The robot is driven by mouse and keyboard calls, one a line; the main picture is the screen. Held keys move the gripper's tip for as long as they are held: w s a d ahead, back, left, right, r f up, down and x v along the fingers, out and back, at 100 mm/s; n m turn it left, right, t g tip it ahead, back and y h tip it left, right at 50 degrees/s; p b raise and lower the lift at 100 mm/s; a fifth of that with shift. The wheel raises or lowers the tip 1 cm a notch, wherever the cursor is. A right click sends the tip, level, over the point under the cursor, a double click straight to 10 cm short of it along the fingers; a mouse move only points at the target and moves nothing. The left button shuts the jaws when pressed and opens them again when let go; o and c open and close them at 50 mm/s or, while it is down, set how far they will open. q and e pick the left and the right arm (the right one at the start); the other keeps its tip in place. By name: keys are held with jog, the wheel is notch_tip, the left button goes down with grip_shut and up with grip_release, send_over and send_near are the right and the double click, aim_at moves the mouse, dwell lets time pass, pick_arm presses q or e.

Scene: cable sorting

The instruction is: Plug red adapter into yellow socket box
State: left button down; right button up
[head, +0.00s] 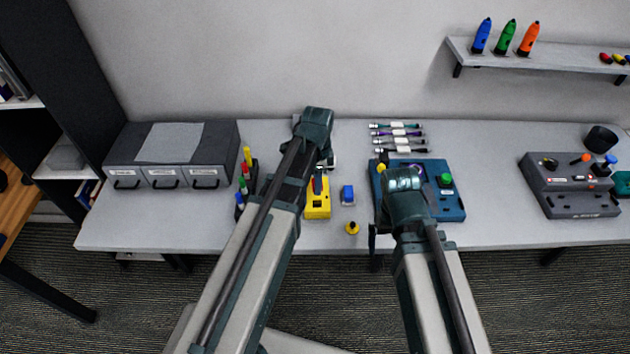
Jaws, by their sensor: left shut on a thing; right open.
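The yellow socket box (317,209) sits on the table, left of the middle, with its far part behind my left arm and gripper. My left gripper (328,163) points down just beyond the box. I cannot make out a red adapter on the table. A small blue block (348,194) lies right of the yellow box. My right gripper (376,228) is open, near the left front of the blue panel, mostly hidden by its own wrist.
A blue panel (450,205) with a green button is under my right wrist. A small yellow-and-black piece (352,228) lies near the front edge. Several cables (400,133) lie behind. Grey drawers (165,177) stand left, a grey control box (570,200) right.

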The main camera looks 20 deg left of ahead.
pick_arm(q)
jog(key=b, duration=0.5)
send_over(317, 198)
jog(key=s, duration=0.2)
jog(key=shift+s+d+f, duration=0.1)
jog(key=shift+d+f, duration=0.1)
jog(key=shift+f, duration=1.1)
jog(key=shift+d+f, duration=0.15)
jog(key=shift+f, duration=1.1)
jog(key=shift+f+b, duration=1)
jog(key=shift+f, duration=0.05)
grip_release()
jog(key=shift+r, duration=0.1)
jog(key=shift+r+p, duration=3.45)
jog(key=shift+p, duration=0.1)
